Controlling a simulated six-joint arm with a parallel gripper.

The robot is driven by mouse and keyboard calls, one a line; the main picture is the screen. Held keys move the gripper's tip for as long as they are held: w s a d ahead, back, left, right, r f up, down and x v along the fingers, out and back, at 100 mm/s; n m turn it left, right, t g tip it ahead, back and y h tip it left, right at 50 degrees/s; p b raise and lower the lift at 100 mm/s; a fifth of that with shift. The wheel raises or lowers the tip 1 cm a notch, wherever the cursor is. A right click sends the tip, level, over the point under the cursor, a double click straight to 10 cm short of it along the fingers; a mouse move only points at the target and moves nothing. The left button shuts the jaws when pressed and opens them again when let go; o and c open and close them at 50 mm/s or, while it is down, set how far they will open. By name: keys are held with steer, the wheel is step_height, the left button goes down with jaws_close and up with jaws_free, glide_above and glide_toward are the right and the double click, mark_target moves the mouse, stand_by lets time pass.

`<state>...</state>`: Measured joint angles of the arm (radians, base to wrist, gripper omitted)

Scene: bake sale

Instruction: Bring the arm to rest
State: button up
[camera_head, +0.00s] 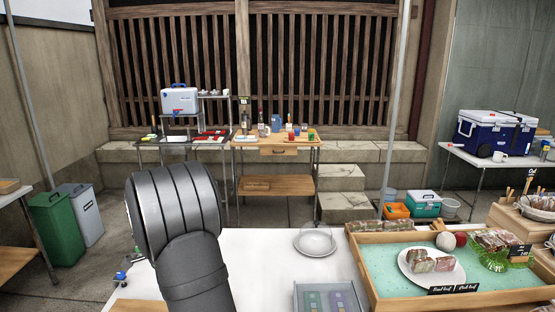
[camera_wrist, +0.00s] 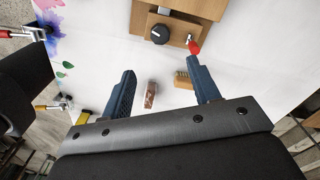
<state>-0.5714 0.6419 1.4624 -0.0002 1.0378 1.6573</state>
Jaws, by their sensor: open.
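My gripper (camera_wrist: 162,67) shows in the wrist view with its two dark blue fingers spread apart and nothing between their tips. It is above a white tabletop (camera_wrist: 160,125). A small brown block-like item (camera_wrist: 151,95) lies on the table, seen between the fingers. A small wooden brush (camera_wrist: 183,80) lies beside the right finger, partly hidden by it. In the head view my arm's dark grey links stand in the front left, and the gripper is out of sight there.
A wooden box with a black knob (camera_wrist: 160,33) and a red-tipped part (camera_wrist: 194,47) are beyond the fingertips. In the head view, a glass-covered plate (camera_head: 315,241), a wooden display tray (camera_head: 497,296) and a pale box (camera_head: 298,298) occupy the front table. Its middle left is clear.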

step_height(320, 180, down, 13)
steer(key=shift+f, duration=0.15)
steer(key=n, duration=0.8)
steer(key=shift+n, duration=0.4)
steer(key=n, duration=0.4)
steer(key=shift+n, duration=2.3)
